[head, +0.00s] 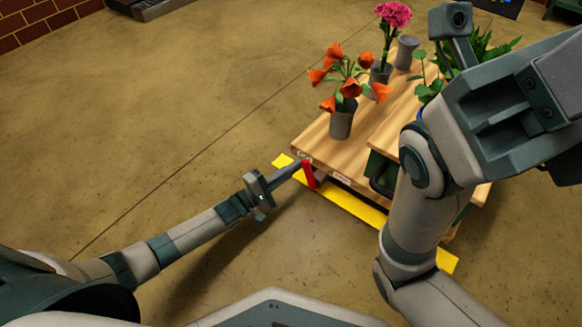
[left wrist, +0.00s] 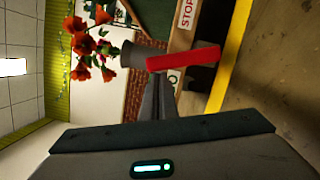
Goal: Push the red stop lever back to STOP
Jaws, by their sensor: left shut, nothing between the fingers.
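The red stop lever (head: 309,175) is at the front left corner of the wooden table, above a yellow floor strip. It also shows in the left wrist view (left wrist: 183,59), just beyond my fingertips. My left gripper (head: 297,166) is shut and empty, its tips right by the lever; I cannot tell whether they touch it. A white STOP label (left wrist: 187,14) with red letters is on the table's edge in the left wrist view, near the lever. My right arm fills the right of the head view; its fingers are not visible.
A grey vase (head: 341,123) of orange flowers stands near the table's left edge. Behind it are a pink flower (head: 393,14), another grey vase (head: 405,52) and green plants. The yellow strip (head: 352,211) runs along the table front. Floor to the left is clear.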

